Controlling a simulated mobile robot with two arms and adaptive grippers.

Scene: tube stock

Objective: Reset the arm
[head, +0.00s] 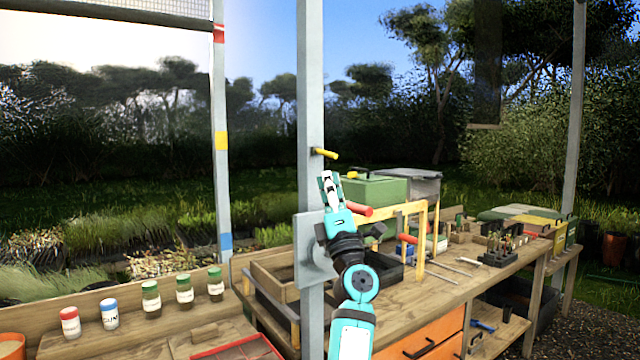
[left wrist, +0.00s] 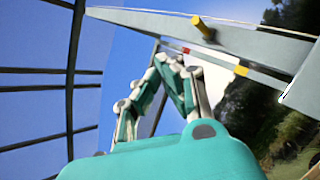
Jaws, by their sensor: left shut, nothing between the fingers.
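My left gripper (head: 327,180) is raised above the workbench in the head view, with its fingers pointing up and closed together. Nothing shows between the fingers. It is in front of the grey post (head: 311,90), just below a yellow peg (head: 325,153) on that post. In the left wrist view the gripper (left wrist: 170,62) shows its teal and white fingers meeting at the tips against the sky. The yellow peg (left wrist: 203,27) and the post (left wrist: 250,40) lie beyond the fingertips there. My right gripper shows in neither view.
The wooden workbench (head: 420,296) carries a green box (head: 375,190), a yellow frame (head: 423,245), several tools and a black rack (head: 498,258). Several small jars (head: 151,297) stand at left near a red tray (head: 240,349). Free air surrounds the gripper on its left.

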